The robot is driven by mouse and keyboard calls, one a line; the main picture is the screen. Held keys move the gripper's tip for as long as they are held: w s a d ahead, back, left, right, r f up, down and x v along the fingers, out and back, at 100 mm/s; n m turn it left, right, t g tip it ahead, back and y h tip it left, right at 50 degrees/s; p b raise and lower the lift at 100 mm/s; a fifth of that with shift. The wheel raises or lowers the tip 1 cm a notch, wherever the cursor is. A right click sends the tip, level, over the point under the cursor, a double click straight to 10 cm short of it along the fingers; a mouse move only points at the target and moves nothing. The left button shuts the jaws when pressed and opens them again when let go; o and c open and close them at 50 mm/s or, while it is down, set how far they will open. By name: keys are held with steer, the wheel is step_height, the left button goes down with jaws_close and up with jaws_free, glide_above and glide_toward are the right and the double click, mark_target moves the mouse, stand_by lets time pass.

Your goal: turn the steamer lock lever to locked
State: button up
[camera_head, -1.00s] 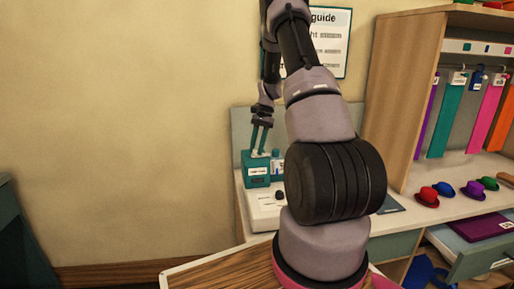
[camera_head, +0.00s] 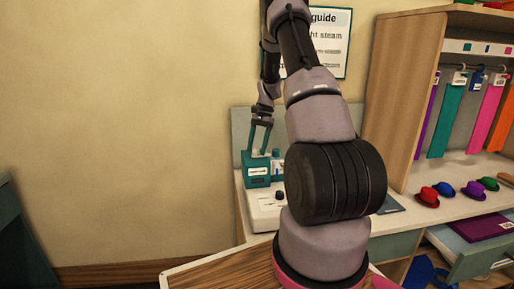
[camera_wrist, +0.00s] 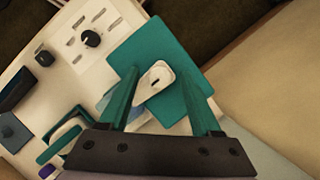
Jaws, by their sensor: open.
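The steamer's teal block (camera_head: 257,171) stands on the white counter unit against the wall, with a small white label on its front. The wrist view looks down on its teal top plate (camera_wrist: 178,52). The pale lock lever (camera_wrist: 154,80), with a dark slot mark, lies on that plate, angled down to the left. My gripper (camera_wrist: 158,76) is open, with one teal finger on each side of the lever. Whether either finger touches it I cannot tell. In the head view my gripper (camera_head: 259,150) is directly over the block, and the lever is hard to make out.
A white panel with black knobs (camera_wrist: 90,38) lies beside the block. A small blue-and-white bottle (camera_head: 277,160) stands close on the block's right. Small coloured hats (camera_head: 428,197) sit on the counter further right, below hanging cloths (camera_head: 440,120). A drawer (camera_head: 485,245) stands open there.

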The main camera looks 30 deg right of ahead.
steer(key=v, duration=1)
steer(key=shift+r, duration=0.35)
steer(key=shift+w+d, duration=0.1)
steer(key=s+a+r+n+t+h, duration=0.1)
steer(key=s+a+r+n+t, duration=0.1)
steer(key=s+a+r, duration=0.55)
steer(key=s+a+r+n+t+h, duration=0.15)
steer(key=s+a+r, duration=0.35)
steer(key=r, duration=0.6)
steer(key=s+a+r+n+t, duration=0.1)
steer(key=s+a+n+t, duration=0.1)
steer(key=s, duration=0.6)
steer(key=s+a+r+n+t, duration=0.1)
steer(key=s+a+t, duration=0.3)
steer(key=s, duration=0.5)
steer(key=shift+a+n, duration=0.65)
